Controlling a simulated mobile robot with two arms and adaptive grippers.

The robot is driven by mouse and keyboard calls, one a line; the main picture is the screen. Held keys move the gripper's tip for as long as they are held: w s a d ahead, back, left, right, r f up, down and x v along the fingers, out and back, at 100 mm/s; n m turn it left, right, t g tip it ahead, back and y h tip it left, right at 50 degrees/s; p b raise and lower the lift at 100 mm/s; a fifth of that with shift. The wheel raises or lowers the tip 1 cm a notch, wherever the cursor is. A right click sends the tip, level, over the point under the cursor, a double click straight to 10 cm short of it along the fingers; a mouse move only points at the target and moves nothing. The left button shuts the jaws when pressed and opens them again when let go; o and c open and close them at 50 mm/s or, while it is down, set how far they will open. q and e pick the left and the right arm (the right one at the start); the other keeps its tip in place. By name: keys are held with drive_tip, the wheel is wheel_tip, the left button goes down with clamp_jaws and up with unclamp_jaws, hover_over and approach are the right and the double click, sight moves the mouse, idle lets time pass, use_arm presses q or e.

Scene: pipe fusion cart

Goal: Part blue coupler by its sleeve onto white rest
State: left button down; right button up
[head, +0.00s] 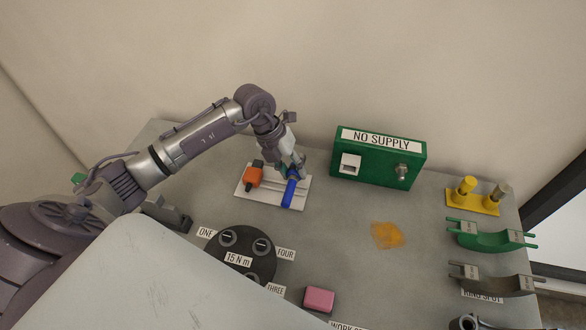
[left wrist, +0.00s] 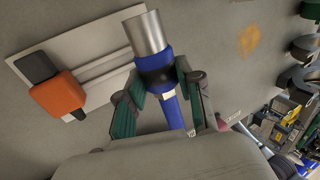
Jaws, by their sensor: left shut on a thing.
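The blue coupler (head: 289,194) is in my left gripper (head: 291,172), over the right part of a white plate (head: 268,198) on the table. In the left wrist view the coupler (left wrist: 170,106) has a dark sleeve (left wrist: 155,74) and a silver tube end (left wrist: 147,32). My left gripper's green-padded fingers (left wrist: 160,98) are shut on either side of it. The white plate (left wrist: 70,45) carries light rails and an orange block (left wrist: 58,93) with dark ends. I cannot tell whether the coupler touches the plate. My right gripper is not in view.
A green NO SUPPLY box (head: 378,165) stands to the right of the plate. A round dark 15 N m fixture (head: 240,277) and a pink block (head: 319,299) are nearer. Yellow posts (head: 467,186), a green cradle (head: 490,240) and a grey cradle (head: 492,282) stand at right. Table around the orange patch (head: 387,235) is clear.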

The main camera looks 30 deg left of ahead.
sight(297, 192)
use_arm(q)
drive_tip(key=shift+f+b, duration=1.95)
drive_tip(key=shift+f, duration=0.7)
drive_tip(key=shift+f+b, duration=0.3)
drive_tip(key=shift+f, duration=0.05)
drive_tip(key=c, duration=0.7)
unclamp_jaws()
drive_tip(key=v, duration=1.2)
